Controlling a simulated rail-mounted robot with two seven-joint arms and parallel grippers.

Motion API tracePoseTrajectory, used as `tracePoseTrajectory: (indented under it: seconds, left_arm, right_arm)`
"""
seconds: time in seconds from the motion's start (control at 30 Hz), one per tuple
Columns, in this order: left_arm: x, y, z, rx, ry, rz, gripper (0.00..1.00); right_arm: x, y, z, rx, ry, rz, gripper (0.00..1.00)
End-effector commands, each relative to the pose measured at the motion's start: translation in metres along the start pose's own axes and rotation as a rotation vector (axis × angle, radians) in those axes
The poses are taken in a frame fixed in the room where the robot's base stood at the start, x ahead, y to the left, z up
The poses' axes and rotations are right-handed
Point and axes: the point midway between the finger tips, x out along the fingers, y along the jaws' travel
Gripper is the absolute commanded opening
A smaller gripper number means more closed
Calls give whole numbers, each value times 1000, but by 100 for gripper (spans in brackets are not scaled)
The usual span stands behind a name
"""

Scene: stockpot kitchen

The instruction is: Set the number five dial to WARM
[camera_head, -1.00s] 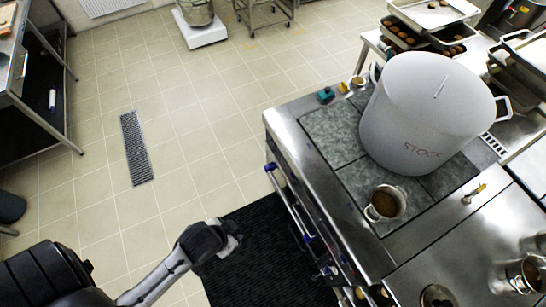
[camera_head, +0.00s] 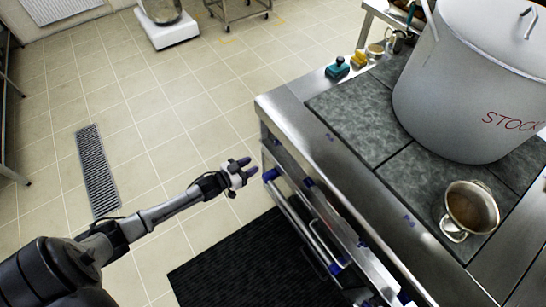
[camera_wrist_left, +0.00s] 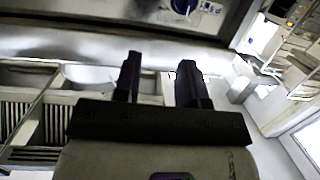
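My left gripper (camera_head: 250,167) is in the head view beside the near-left corner of the stove, with its fingers apart and nothing between them. In the left wrist view its two dark fingers (camera_wrist_left: 160,80) are also spread and empty. Blue dials line the stove front; one blue dial (camera_head: 270,174) is just right of my fingertips, apart from them as far as I can tell. In the left wrist view a blue dial (camera_wrist_left: 184,5) with small markings is partly cut off at the top. I cannot read which dial is number five. My right gripper is not in view.
Rails (camera_head: 310,235) run along the stove front. A black mat (camera_head: 250,270) lies on the floor below.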

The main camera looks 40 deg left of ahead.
Motion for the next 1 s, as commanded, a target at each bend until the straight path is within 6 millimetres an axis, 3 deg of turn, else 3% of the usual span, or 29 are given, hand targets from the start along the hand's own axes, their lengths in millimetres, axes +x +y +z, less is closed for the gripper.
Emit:
tracePoseTrajectory:
  seconds: [0.03,0.2,0.53,1.0]
  left_arm:
    - [6,-12,21,4,30,8,38]
    - [10,-38,36,5,115,40,38]
    - [23,-53,38,6,173,64,38]
    - [104,-48,25,6,173,64,38]
  right_arm:
    - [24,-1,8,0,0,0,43]
    - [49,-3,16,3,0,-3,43]
    - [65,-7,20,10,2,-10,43]
    - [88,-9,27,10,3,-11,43]
